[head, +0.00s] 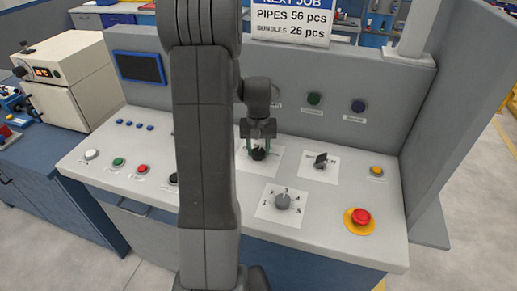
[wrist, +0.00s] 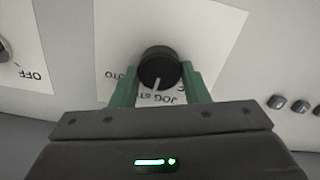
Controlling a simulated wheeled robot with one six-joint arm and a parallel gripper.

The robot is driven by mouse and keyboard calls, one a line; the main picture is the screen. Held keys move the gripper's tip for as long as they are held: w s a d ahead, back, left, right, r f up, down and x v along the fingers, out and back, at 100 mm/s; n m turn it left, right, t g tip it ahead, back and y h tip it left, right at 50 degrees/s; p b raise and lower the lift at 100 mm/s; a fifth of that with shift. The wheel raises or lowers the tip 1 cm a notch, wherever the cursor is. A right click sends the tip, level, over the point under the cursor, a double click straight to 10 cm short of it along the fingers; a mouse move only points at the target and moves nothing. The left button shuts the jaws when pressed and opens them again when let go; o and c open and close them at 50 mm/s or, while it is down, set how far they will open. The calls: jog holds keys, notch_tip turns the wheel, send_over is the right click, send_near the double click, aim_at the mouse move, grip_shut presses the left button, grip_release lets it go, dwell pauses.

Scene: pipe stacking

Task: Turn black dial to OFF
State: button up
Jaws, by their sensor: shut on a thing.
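The black dial (head: 258,154) is a round knob on a white label plate, at the middle back of the sloping panel. It also shows in the wrist view (wrist: 158,66), with a pale pointer line towards the bottom of the picture. Upside-down lettering around it includes "JOG" and part of what looks like "AUTO"; the gripper hides part of the plate. My gripper (head: 258,145) reaches down from above and is shut on the dial, its two green fingers (wrist: 161,78) at either side. "OFF" is legible on a separate plate (wrist: 30,75) at the left of the wrist view.
A black lever switch (head: 320,161) on its plate is to the right. A grey numbered knob (head: 283,201) is in front, and a red emergency button (head: 361,216) is at front right. Small buttons are at left. A back wall (head: 370,75) rises behind the panel.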

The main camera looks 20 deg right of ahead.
aim_at(258, 151)
jog(key=n+b, duration=0.1)
jog(key=n, duration=0.5)
jog(key=shift+n, duration=0.3)
jog(key=n, duration=0.6)
jog(key=shift+a, duration=0.15)
jog(key=o, duration=1)
jog(key=shift+r, duration=0.15)
notch_tip(258, 151, up, 14)
jog(key=shift+f+b, duration=0.2)
jog(key=shift+b, duration=0.25)
notch_tip(258, 151, down, 14)
jog(key=shift+r, duration=0.1)
dwell(0.3)
